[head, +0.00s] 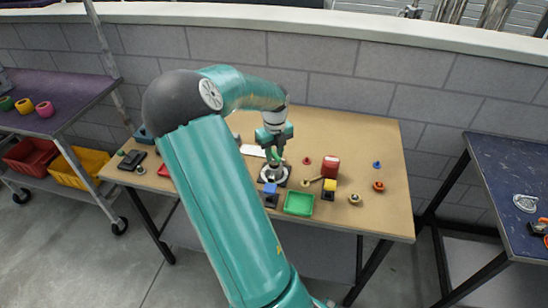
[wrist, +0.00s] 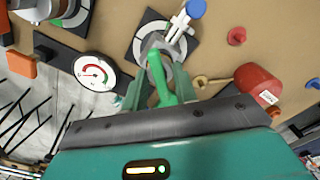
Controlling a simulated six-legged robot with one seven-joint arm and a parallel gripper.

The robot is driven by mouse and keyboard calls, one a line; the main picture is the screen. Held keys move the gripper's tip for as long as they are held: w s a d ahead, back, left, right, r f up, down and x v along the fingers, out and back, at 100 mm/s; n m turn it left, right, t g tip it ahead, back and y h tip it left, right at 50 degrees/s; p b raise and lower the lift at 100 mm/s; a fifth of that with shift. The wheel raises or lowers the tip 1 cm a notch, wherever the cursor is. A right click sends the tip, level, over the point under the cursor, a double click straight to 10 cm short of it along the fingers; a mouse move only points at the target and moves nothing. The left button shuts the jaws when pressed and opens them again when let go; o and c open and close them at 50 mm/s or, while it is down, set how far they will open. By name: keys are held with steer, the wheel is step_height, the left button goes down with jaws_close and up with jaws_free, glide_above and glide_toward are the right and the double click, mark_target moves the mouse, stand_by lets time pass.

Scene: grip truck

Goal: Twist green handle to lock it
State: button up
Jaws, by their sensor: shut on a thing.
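The green handle (wrist: 160,78) stands out from a round grey fitting (wrist: 150,50) on a dark square plate in the wrist view. My gripper (wrist: 158,92) is shut on the handle, with one finger on each side of it. In the head view my gripper (head: 274,146) points down at the handle (head: 277,157) above the round fitting (head: 275,174) on the wooden table. The fingers hide part of the handle, and its exact turn is hard to tell there.
A dial gauge (wrist: 95,72) lies left of the fitting in the wrist view.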

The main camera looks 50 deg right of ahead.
steer(key=m, duration=0.9)
steer(key=shift+m, duration=0.3)
steer(key=shift+s+f+m, duration=0.1)
steer(key=shift+f+m, duration=0.05)
steer(key=shift+m, duration=1.05)
steer(key=o, duration=0.6)
steer(key=shift+r, duration=0.2)
